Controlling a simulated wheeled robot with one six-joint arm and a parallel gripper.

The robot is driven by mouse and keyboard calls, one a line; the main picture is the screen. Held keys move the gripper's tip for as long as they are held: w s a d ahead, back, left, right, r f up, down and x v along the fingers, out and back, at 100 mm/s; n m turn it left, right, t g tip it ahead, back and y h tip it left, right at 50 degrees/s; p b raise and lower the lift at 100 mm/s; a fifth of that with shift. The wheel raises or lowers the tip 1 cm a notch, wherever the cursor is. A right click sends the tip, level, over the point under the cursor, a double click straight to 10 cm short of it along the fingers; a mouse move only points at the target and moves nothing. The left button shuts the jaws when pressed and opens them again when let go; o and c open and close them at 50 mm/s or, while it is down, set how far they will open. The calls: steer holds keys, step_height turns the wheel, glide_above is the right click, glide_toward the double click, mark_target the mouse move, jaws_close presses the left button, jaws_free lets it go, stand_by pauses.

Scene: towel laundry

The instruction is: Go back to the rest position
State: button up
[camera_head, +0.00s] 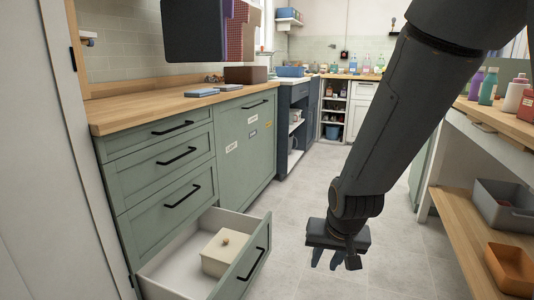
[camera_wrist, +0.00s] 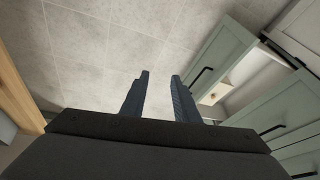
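My gripper (camera_head: 326,258) hangs over the floor at the lower middle of the head view, to the right of the open drawer. In the wrist view its two dark fingers (camera_wrist: 160,98) stand apart with bare floor between them, so it is open and empty. My arm reaches down from the upper right of the head view. No towel is clearly visible in either view.
The bottom drawer (camera_head: 257,272) of the green cabinet is pulled out and holds a cream box (camera_head: 226,252) with a round knob. A wooden counter (camera_head: 150,110) runs along the left. A shelf at right holds a grey bin (camera_head: 505,205) and an orange bin (camera_head: 512,268). The middle floor is clear.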

steer(key=s+d+r+n+g, duration=0.25)
steer(key=s+d, duration=0.25)
steer(key=s, duration=0.3)
steer(key=s+a+r+n+g, duration=0.1)
steer(key=s+a+r+n, duration=0.15)
steer(key=s+a, duration=0.45)
steer(key=s+a+r+n+g, duration=0.1)
steer(key=s+a+n, duration=0.25)
steer(key=a, duration=0.65)
steer(key=s+d+r+m+p, duration=0.1)
steer(key=d+r+m+p, duration=0.2)
steer(key=d+r+p, duration=0.5)
steer(key=d+r+m+p, duration=0.4)
steer(key=d+r+p, duration=0.5)
steer(key=r+p, duration=0.4)
steer(key=p, duration=0.4)
steer(key=shift+s+r+h, duration=0.3)
steer(key=shift+s+r, duration=0.05)
steer(key=shift+s, duration=0.05)
